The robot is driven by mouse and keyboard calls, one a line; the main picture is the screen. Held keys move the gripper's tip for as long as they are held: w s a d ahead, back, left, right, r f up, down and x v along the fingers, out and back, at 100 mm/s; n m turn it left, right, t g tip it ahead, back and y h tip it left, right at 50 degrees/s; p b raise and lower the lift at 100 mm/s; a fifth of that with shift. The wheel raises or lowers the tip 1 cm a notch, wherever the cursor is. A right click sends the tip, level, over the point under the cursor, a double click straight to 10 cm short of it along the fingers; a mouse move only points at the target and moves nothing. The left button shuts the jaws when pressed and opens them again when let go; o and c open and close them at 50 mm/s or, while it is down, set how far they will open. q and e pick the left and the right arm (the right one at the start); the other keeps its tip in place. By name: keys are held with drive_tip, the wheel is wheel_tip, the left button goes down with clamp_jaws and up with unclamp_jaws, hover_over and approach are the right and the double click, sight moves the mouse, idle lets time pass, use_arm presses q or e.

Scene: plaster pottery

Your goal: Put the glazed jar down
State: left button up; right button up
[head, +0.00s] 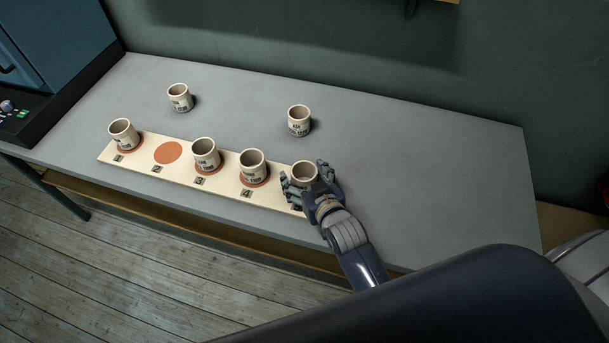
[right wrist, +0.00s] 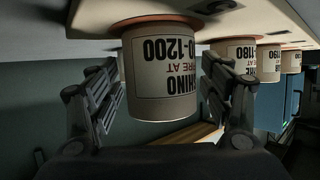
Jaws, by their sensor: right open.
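A cream jar (head: 304,171) with black print stands at the right end of the pale board (head: 138,151). In the right wrist view, which is upside down, this jar (right wrist: 160,85) is upright on an orange disc (right wrist: 165,20), its label reading in part "1200". My right gripper (head: 308,181) is open, with its fingers (right wrist: 165,90) on both sides of the jar. The fingers hide part of it in the head view. I cannot tell by its look whether this jar is the glazed one. My left gripper is not in view.
Similar jars stand on the board's other discs, at the left end (head: 123,132), middle (head: 205,153) and right of middle (head: 252,165). The disc at label 2 (head: 168,153) is bare. Two jars stand behind on the grey table (head: 400,160). A blue cabinet (head: 65,40) is at left.

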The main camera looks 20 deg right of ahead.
drive_tip(key=shift+r, duration=0.15)
drive_tip(key=shift+s+r, duration=0.1)
drive_tip(key=shift+s, duration=0.05)
drive_tip(key=b+v, duration=0.1)
drive_tip(key=v, duration=0.9)
drive_tip(key=shift+s, duration=0.2)
drive_tip(key=shift+s+r, duration=0.35)
drive_tip(key=shift+s, duration=0.2)
